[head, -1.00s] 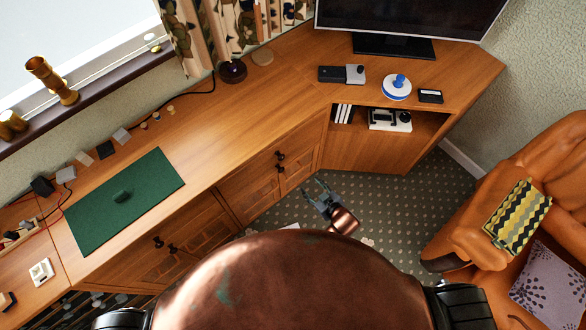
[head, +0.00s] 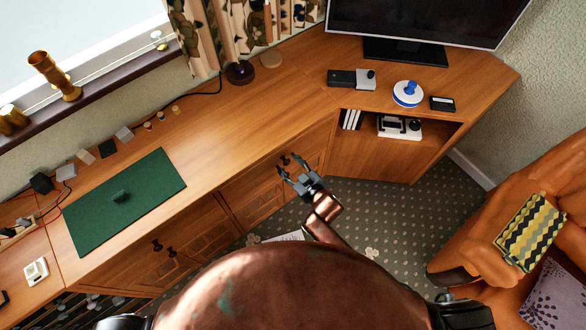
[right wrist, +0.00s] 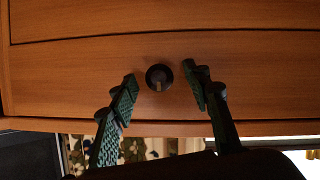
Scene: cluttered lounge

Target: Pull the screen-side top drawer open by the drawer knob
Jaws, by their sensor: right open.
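The drawer knob (right wrist: 159,77) is small, dark and round, on the wooden drawer front (right wrist: 70,75) in the right wrist view. My right gripper (right wrist: 161,75) is open, with one dark finger on each side of the knob and visible gaps to it. In the head view the right gripper (head: 291,169) is at the cabinet front toward the screen (head: 430,22), partly covering the dark knobs (head: 285,160) there. The drawer appears closed. My left gripper is out of view.
The wooden desktop (head: 240,125) above holds a green mat (head: 140,195), a dark round object (head: 240,72) and small devices. An open shelf (head: 375,155) lies right of the drawers. An orange armchair (head: 470,245) stands at right; carpet (head: 400,215) between is clear.

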